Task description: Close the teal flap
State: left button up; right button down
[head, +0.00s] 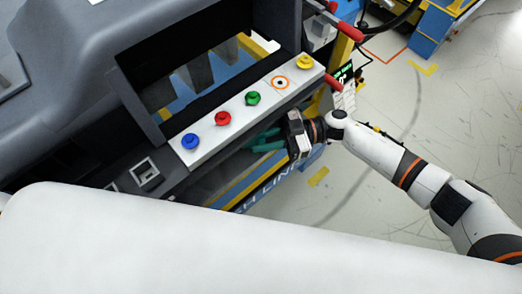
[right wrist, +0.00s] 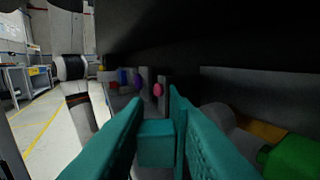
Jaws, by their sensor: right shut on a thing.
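My right gripper (head: 258,142) reaches in from the right, under the front edge of the button panel. Its two long teal fingers also show in the right wrist view (right wrist: 158,112), closed around a small teal block (right wrist: 156,143). The block looks like part of the teal flap, with a finger on each side. The rest of the flap cannot be made out: the panel edge and the fingers hide it. I cannot tell how far the flap is open. My left gripper is not in view.
The white panel (head: 236,113) carries blue (head: 190,141), red (head: 223,118), green (head: 253,98) and yellow (head: 304,62) buttons. A red-handled lever (head: 334,83) sticks out near its right end. A green object (right wrist: 288,158) is close to the right finger. Open floor (head: 440,120) lies right.

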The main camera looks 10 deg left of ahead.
jog(key=n+g+b, duration=0.1)
jog(key=g+h+b, duration=0.1)
jog(key=b, duration=0.1)
jog(key=shift+w+a+f+n, duration=0.15)
jog(key=shift+w+f+n, duration=0.15)
jog(key=shift+f+n, duration=0.1)
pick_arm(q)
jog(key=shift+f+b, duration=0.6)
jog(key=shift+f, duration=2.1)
pick_arm(e)
jog(key=shift+w+r+n+g+h, duration=0.2)
jog(key=shift+n+g+h, duration=0.2)
jog(key=shift+g+h, duration=0.3)
jog(key=shift+s, duration=0.1)
jog(key=c, duration=1.4)
grip_release()
jog(key=shift+o, duration=0.5)
jog(key=shift+r, duration=0.15)
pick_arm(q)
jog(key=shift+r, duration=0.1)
